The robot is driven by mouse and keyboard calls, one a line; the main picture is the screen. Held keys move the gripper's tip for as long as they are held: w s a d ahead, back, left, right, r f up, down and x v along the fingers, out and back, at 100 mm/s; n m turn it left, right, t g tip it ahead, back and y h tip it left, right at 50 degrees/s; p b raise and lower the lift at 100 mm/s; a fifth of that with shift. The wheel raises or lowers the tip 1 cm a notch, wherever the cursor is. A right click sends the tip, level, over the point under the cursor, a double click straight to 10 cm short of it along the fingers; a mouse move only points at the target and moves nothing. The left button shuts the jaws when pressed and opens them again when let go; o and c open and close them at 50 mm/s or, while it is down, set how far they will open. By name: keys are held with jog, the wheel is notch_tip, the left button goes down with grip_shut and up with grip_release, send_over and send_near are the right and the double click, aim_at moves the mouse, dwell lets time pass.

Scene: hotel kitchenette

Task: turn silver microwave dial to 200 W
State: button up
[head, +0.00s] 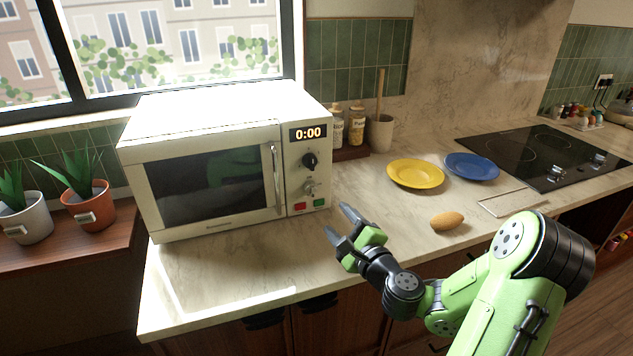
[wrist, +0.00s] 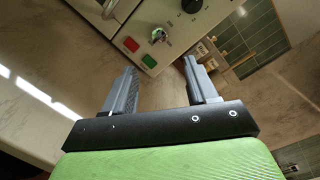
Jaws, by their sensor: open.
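The white microwave (head: 215,165) stands on the counter with its door shut and its display reading 0:00. Its panel has a black dial (head: 309,160) above a silver dial (head: 310,187), with red and green buttons below. The silver dial also shows in the wrist view (wrist: 158,36), ahead of and between the fingers, with the black dial (wrist: 191,5) cut by the top edge. The power marks are too small to read. My gripper (head: 338,221) is open and empty in front of the panel's lower right, apart from the dial; it also shows in the wrist view (wrist: 158,82).
A yellow plate (head: 415,174), a blue plate (head: 471,167) and a brown oval item (head: 447,221) lie on the counter to the right. Jars (head: 356,125) and a utensil pot (head: 381,133) stand beside the microwave. The counter (head: 235,265) before the microwave is clear.

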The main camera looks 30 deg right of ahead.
aim_at(314, 192)
jog(key=w+p, duration=0.3)
jog(key=w, duration=0.9)
jog(key=shift+c, duration=0.2)
jog(key=c, duration=1)
